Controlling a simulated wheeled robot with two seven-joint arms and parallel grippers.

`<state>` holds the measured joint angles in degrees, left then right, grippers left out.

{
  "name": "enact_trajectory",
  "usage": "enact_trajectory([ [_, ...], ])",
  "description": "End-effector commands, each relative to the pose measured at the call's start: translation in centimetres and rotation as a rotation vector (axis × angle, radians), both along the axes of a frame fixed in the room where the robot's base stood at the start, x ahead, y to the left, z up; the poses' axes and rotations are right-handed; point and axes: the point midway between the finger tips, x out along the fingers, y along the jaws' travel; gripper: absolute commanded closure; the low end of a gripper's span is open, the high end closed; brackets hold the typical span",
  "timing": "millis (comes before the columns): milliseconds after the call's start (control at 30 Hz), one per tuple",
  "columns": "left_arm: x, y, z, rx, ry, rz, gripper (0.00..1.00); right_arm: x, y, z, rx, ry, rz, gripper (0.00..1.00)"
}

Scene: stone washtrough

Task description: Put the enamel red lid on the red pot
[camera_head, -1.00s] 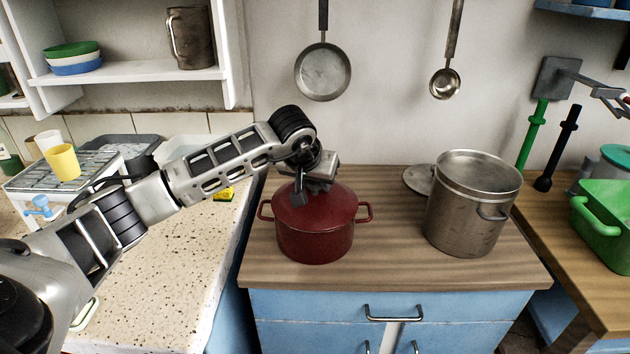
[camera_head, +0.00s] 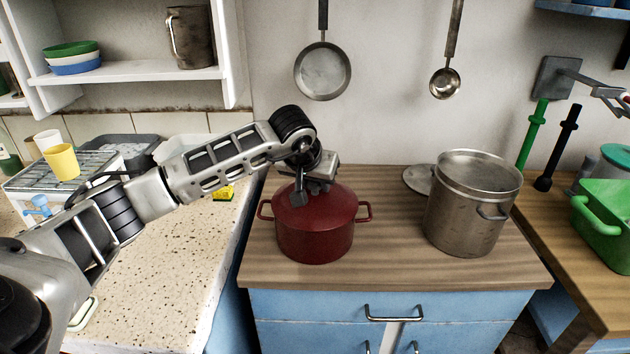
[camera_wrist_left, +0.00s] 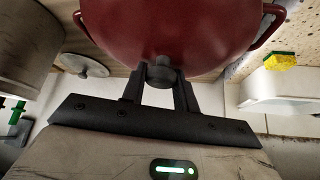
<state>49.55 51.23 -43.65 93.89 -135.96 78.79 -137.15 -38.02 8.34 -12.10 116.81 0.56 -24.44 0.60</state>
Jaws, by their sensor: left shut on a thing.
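The red pot (camera_head: 314,243) stands upright on the wooden counter, with a loop handle on each side. The red lid (camera_head: 335,200) lies on top of the pot, level as far as I can see. In the left wrist view the red lid (camera_wrist_left: 185,25) fills the top middle, with its dark knob between my fingers. My left gripper (camera_head: 299,198) comes down over the lid and hides the knob in the head view. In the left wrist view its two fingers (camera_wrist_left: 160,80) are shut on the knob. My right gripper is in neither view.
A large steel pot (camera_head: 465,215) stands to the right on the wooden counter (camera_head: 390,270), with a grey lid (camera_head: 417,179) lying behind it. A pan (camera_head: 323,72) and a ladle (camera_head: 445,82) hang on the wall. A yellow sponge (camera_head: 223,194) lies on the left worktop.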

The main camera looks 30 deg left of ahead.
Motion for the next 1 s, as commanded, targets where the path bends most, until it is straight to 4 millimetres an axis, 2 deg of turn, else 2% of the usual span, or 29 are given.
enact_trajectory([
  [367,0.03,0.02,0.04,0.000,-0.003,0.001,0.99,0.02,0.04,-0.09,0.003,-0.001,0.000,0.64],
  [400,0.03,0.03,0.04,0.000,-0.003,0.001,0.59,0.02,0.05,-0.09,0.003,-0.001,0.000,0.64],
  [467,0.04,0.03,0.03,0.000,-0.003,0.001,0.45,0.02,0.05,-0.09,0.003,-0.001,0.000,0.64],
  [667,0.01,0.02,-0.01,0.000,-0.002,0.000,0.45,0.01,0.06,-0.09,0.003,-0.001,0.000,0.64],
  [733,-0.02,0.03,-0.11,0.001,0.001,0.001,0.25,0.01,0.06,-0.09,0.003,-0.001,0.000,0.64],
  [767,-0.02,0.03,-0.11,0.001,0.001,0.001,0.23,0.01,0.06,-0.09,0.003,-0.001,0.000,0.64],
  [1000,-0.01,0.02,-0.07,0.001,0.000,0.001,0.23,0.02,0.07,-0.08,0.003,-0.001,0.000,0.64],
])
